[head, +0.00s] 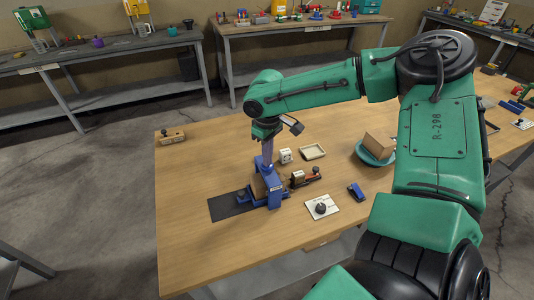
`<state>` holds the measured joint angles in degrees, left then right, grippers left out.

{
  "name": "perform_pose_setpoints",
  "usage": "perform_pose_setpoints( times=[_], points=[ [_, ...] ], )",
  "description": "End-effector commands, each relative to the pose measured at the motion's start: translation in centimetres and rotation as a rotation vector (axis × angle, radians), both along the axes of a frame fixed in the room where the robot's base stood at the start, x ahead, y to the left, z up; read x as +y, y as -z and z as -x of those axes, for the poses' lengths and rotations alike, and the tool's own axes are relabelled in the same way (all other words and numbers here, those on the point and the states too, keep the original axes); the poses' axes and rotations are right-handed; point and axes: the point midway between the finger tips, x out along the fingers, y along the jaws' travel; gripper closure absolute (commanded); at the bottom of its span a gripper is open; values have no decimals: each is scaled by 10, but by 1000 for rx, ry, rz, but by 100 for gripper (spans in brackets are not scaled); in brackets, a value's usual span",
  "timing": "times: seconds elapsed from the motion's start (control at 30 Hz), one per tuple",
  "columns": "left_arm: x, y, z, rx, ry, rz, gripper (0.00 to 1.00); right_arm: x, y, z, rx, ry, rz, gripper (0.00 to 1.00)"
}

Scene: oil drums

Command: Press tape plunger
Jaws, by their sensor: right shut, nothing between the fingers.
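A blue press-like device (273,193) stands upright on a dark mat (226,206) on the wooden table, with a brown part (259,187) in it. It appears to be the tape plunger device. My right gripper (267,164) points straight down over its top, with its fingers shut and nothing between them. The fingertips meet or sit just above the device's top; I cannot tell whether they touch, since the gripper and device overlap there. My left gripper is not in view.
The table's left part is mostly clear.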

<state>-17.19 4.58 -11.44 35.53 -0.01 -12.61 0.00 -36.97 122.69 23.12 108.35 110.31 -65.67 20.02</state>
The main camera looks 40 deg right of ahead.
Motion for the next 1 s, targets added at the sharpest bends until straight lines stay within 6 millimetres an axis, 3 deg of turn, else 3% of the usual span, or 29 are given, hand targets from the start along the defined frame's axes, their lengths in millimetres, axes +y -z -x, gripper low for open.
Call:
perform_pose_setpoints(
  times=[0.8,1.0],
  points=[
    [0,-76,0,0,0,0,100,0,-79,1,3,1,0,100],
    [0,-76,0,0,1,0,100,0,-79,1,3,1,0,100]
  ],
)
